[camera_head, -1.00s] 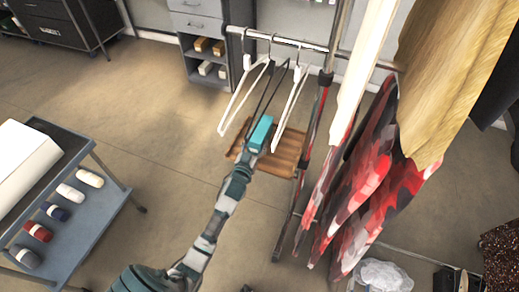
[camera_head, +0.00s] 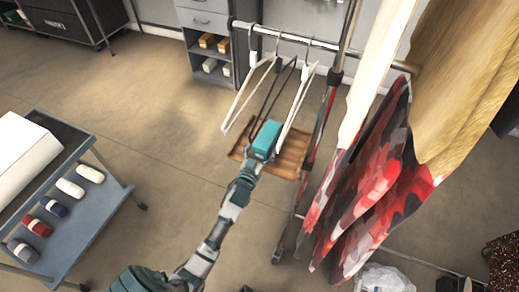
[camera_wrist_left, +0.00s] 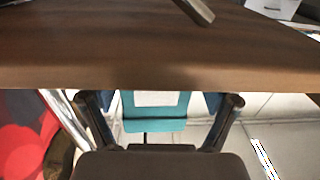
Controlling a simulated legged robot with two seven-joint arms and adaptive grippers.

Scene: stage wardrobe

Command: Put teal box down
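The teal box (camera_head: 264,139) is at the end of my left arm in the head view, in front of a slatted brown wooden board (camera_head: 292,160). My left gripper (camera_head: 251,163) is shut on it. In the left wrist view the teal box (camera_wrist_left: 150,124), with a pale label, sits between the two dark fingers of my left gripper (camera_wrist_left: 158,108). I cannot tell whether the box touches the board. My right gripper is not in view.
Hangers (camera_head: 247,95) hang from a metal rail (camera_head: 290,37) close around the box. Red-patterned garments (camera_head: 372,190) hang to the right. The floor between is clear.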

